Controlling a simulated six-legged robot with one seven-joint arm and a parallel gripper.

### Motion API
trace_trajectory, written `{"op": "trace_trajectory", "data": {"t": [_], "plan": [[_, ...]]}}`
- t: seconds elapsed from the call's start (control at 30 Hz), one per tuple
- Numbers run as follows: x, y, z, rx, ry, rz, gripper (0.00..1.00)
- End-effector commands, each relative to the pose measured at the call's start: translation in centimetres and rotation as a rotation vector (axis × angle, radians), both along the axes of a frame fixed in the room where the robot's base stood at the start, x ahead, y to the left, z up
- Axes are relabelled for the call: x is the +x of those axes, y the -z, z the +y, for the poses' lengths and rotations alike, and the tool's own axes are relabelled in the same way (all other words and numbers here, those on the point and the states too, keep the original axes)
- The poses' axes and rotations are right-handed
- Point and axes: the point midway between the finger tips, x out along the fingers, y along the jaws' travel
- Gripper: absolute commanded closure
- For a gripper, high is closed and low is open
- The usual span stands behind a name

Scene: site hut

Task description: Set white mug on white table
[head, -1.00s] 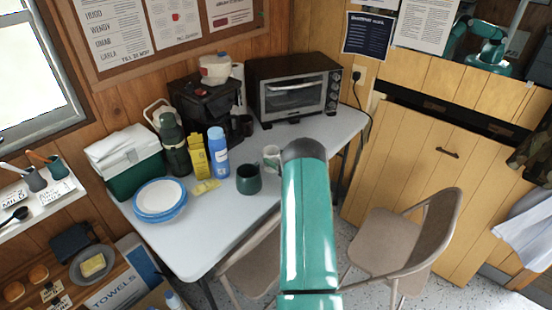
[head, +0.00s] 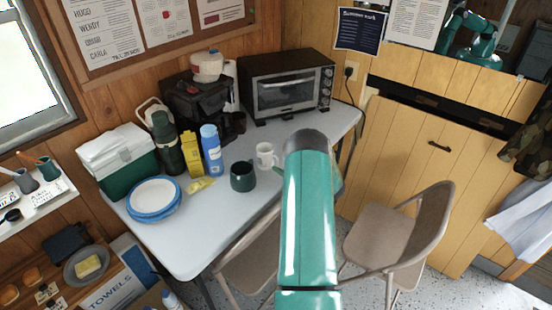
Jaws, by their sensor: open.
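The white mug (head: 265,155) stands upright on the white table (head: 215,232), near its middle, just left of my teal arm. A dark green mug (head: 243,177) stands close in front of it to the left. My arm rises across the table's right part and hides some of its surface. My gripper is not visible; the arm blocks the view beyond its dark upper end. No contact between my arm and the white mug can be made out.
A toaster oven (head: 287,88), coffee maker (head: 203,97), blue bottle (head: 211,150), yellow carton (head: 193,155), green flask (head: 167,145), cooler (head: 120,160) and plates (head: 154,197) crowd the table's back and left. Folding chairs (head: 395,235) stand in front. The table's front left is clear.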

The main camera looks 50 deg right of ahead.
Motion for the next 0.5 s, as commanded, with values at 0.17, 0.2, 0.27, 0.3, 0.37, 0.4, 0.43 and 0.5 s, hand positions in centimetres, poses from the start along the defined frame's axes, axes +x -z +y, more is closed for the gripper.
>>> {"op": "trace_trajectory", "data": {"t": [0.17, 0.2, 0.27, 0.3, 0.37, 0.4, 0.43, 0.5], "plan": [[-2.6, 0.0, -0.2, 0.001, 0.001, 0.001, 0.17], [-2.9, 0.0, -0.2, 0.001, 0.001, 0.000, 0.17], [-3.2, 0.0, -0.3, 0.001, 0.000, 0.000, 0.17], [-3.3, 0.0, -0.3, 0.001, 0.000, 0.000, 0.17], [-3.4, 0.0, -0.3, 0.001, 0.000, 0.000, 0.17], [-3.4, 0.0, -0.3, 0.001, 0.000, 0.000, 0.17], [-3.3, -0.1, -0.3, 0.003, 0.001, 0.000, 0.17], [-2.7, -0.8, -0.3, 0.016, 0.012, 0.005, 0.17]]}}
